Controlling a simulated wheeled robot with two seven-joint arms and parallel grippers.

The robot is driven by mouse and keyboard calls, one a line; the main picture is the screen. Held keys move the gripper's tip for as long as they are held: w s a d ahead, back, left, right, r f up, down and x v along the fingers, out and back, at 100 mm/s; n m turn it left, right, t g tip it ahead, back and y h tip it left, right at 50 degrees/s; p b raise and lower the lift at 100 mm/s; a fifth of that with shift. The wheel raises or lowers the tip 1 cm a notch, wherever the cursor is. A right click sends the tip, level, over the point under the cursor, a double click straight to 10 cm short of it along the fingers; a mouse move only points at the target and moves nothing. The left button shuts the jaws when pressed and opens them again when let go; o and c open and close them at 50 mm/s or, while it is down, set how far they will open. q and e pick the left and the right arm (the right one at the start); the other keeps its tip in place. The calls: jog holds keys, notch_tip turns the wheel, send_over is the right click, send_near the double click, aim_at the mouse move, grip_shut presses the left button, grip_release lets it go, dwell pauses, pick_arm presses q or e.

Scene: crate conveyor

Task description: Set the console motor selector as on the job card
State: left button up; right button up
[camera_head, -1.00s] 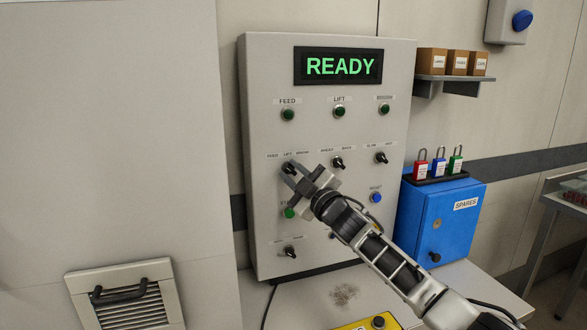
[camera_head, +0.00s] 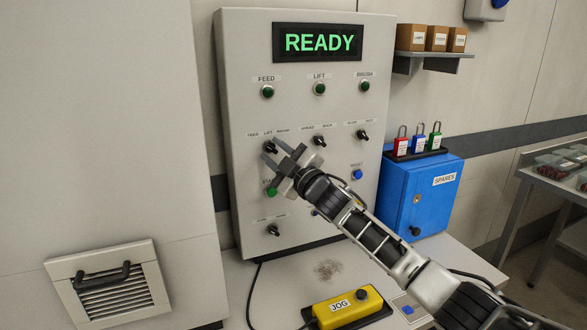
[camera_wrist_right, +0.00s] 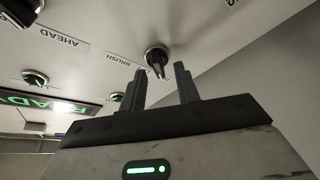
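The motor selector, a black knob (camera_head: 270,147) under small FEED, LIFT and BRUSH labels, is on the left of the grey console (camera_head: 340,225). In the wrist view the knob (camera_wrist_right: 156,60) is just beyond my fingertips, near a BRUSH label. I cannot tell for sure which label it points at. My right gripper (camera_head: 271,150) is open with its tips close to the knob. In the wrist view its fingers (camera_wrist_right: 161,78) are apart with nothing between them. My left gripper is not in view. No job card is seen. The display (camera_head: 320,43) reads READY.
Other knobs (camera_head: 319,141) and a green button (camera_head: 271,192) are close to the gripper. A yellow JOG box (camera_head: 345,308) lies on the ledge below. A blue SPARES cabinet (camera_head: 425,200) with padlocks on top stands right of the console.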

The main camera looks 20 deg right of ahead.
jog(key=b+v, duration=0.2)
jog(key=v, duration=1.3)
jog(key=shift+s, duration=0.25)
jog(key=shift+f, duration=0.15)
jog(key=s+a+f+m+g+h, duration=0.1)
jog(key=s+a+f+m+g, duration=0.15)
jog(key=s+f, duration=0.45)
jog(key=s+a+f+m+g+h, duration=0.15)
jog(key=a+f+m, duration=0.25)
jog(key=f, duration=0.8)
jog(key=s+a+f+m+g, duration=0.2)
jog(key=s+f, duration=0.4)
jog(key=s, duration=0.3)
jog(key=s+a+f+m+g+h, duration=0.1)
jog(key=s+a+f+m+g, duration=0.2)
jog(key=s+f, duration=0.3)
jog(key=s, duration=0.3)
jog(key=shift+s, duration=0.35)
